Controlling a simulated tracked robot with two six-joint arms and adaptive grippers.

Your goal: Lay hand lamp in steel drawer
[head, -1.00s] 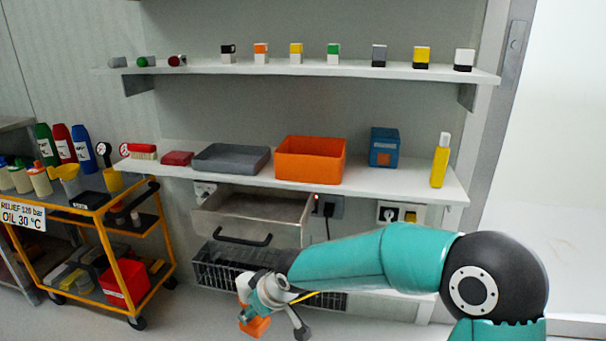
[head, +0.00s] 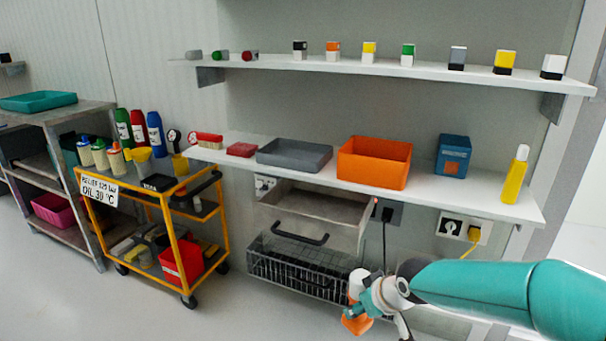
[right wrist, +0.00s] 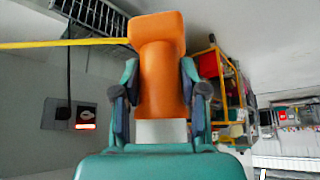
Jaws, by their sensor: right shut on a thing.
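The hand lamp (right wrist: 160,62) is orange with a pale lower part between the fingers. My right gripper (right wrist: 160,95) is shut on it in the right wrist view. In the head view the right gripper (head: 366,302) hangs low in front of the wire basket, with the orange lamp end (head: 356,321) pointing down. A yellow cord (right wrist: 65,43) runs to the lamp from the left in the wrist view. The steel drawer (head: 347,237) is pulled out under the lower shelf, with a black handle. It is above and left of the gripper in the head view. My left gripper is not in view.
The wire basket (head: 290,268) is below the drawer. The lower shelf (head: 440,190) above holds an orange bin (head: 375,160) and a grey tray (head: 294,154). A yellow plug sits in the wall socket (head: 463,229) at right. A yellow trolley (head: 185,262) stands left; floor between is clear.

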